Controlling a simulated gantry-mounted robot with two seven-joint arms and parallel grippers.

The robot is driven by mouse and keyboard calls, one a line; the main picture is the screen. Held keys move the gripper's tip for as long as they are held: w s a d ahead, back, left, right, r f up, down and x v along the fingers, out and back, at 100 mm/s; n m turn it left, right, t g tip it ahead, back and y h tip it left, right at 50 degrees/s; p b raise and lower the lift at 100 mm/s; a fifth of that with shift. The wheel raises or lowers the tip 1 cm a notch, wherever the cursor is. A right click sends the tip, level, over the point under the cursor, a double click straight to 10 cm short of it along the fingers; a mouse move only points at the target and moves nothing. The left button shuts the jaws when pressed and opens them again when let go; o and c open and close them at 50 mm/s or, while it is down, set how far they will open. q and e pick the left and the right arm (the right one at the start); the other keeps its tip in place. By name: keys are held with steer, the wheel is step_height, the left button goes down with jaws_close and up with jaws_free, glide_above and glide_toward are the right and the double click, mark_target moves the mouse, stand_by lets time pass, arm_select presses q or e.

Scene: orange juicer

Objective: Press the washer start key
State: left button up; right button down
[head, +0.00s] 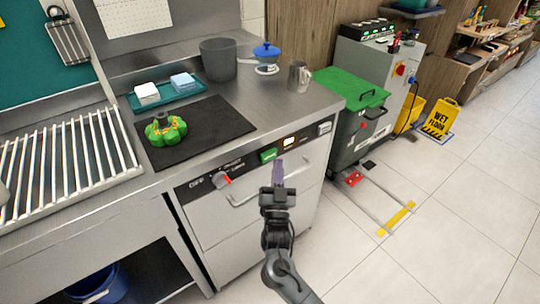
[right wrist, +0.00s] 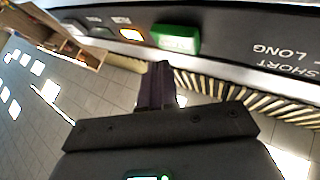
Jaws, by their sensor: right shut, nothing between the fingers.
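The washer (head: 250,222) is built in under the steel counter. Its dark control strip carries a green key (head: 268,155), which also shows in the right wrist view (right wrist: 175,38). My right gripper (head: 278,168) is shut and empty, its purple-grey fingers pointing at the strip. In the head view the fingertips are just below and right of the green key. In the right wrist view the fingertips (right wrist: 160,72) end below the key, slightly to its left, with a gap visible. My left gripper is not in view.
A handle bar (head: 250,194) runs below the strip. On the counter are a green pepper-shaped object (head: 165,130), a pot (head: 218,60) and a metal cup (head: 299,77).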

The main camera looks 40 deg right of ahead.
steer(key=shift+s+p, duration=1.2)
steer(key=shift+s, duration=1.1)
